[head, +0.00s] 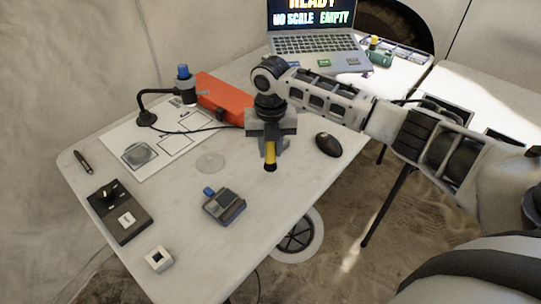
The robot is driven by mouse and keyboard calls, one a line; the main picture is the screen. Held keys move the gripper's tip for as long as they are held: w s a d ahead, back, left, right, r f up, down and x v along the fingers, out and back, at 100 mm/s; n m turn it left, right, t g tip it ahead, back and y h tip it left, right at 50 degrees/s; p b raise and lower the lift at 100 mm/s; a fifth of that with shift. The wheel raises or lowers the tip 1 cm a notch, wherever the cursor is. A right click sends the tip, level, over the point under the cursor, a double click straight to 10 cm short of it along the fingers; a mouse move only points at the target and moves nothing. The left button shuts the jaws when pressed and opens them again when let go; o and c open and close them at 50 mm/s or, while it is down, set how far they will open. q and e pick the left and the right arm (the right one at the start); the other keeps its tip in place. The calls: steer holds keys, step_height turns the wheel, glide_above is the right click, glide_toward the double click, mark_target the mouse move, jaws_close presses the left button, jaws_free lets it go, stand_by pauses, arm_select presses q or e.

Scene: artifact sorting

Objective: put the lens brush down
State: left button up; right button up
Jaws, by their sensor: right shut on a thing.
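My right gripper (269,143) points down over the right part of the white table (190,222), in front of the orange case. It is shut on the lens brush (270,156), which shows as a yellow piece with a dark end below the fingers. The upper part of the brush is hidden by the gripper. I cannot tell whether its lower end touches the table. My left gripper is not in view.
A black mouse (328,144) lies right of the gripper, and a clear disc (210,162) lies left. A grey device (224,206) is nearer the front. The orange case (224,100) and laptop (313,42) are behind. Bare tabletop lies between the device and mouse.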

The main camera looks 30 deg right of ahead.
mark_target(271, 157)
steer(key=shift+f, duration=1.65)
steer(key=shift+f, duration=0.15)
steer(key=o, duration=1)
step_height(271, 157, up, 12)
steer(key=shift+r, duration=0.2)
